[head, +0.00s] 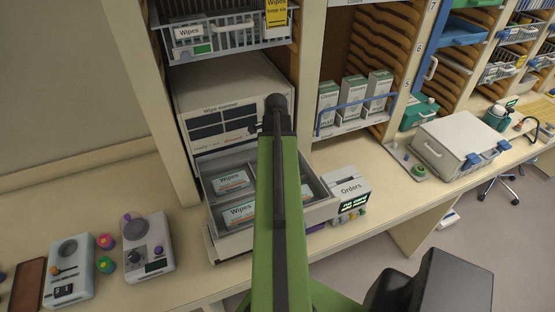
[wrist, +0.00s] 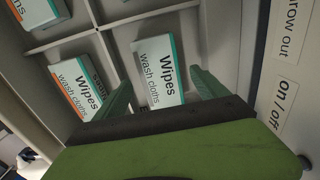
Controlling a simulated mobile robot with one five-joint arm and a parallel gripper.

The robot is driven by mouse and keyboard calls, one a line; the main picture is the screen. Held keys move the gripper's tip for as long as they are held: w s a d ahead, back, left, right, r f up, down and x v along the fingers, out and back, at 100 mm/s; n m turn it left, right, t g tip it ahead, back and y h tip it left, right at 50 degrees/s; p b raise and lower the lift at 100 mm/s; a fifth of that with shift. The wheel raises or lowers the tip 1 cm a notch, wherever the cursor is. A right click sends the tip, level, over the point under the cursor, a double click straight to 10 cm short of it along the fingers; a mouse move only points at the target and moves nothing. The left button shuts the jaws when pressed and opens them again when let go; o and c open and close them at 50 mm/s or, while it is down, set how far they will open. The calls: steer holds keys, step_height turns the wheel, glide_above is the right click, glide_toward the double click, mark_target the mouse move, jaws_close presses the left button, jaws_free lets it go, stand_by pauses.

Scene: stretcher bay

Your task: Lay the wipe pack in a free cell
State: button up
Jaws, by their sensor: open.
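In the wrist view my gripper (wrist: 162,92) is open, its two green fingers on either side of a white wipe pack (wrist: 157,62) with a teal edge. This pack lies in a cell of the grey drawer; I cannot tell if the fingers touch it. A second wipe pack (wrist: 78,85) lies in the cell to its left and a third (wrist: 40,12) in the cell above that. The cell (wrist: 132,8) at the top, right of the third pack, looks empty where it shows. In the head view the drawer (head: 268,233) is pulled out; my green arm hides its middle and my gripper.
The wipe warmer (head: 228,95) stands above the drawer. A wire basket (head: 222,36) hangs above. Two grey devices (head: 148,248) (head: 70,270) stand on the counter at left. Glove boxes (head: 352,92) fill a shelf at right.

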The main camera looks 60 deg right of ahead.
step_height(320, 180, up, 6)
steer(key=p, duration=0.4)
steer(key=shift+f, duration=0.3)
steer(key=shift+w+a, duration=0.2)
steer(key=shift+w, duration=0.05)
steer(key=w+a+n, duration=0.6)
steer(key=w+a, duration=0.2)
steer(key=a, duration=0.3)
steer(key=w+a+n, duration=0.6)
steer(key=w+a, duration=0.3)
steer(key=a, duration=0.2)
steer(key=w+a+n, duration=0.2)
steer(key=a+n, duration=0.4)
steer(key=a, duration=0.7)
steer(key=w+a+n, duration=0.2)
steer(key=a+n, duration=0.5)
steer(key=a, duration=0.7)
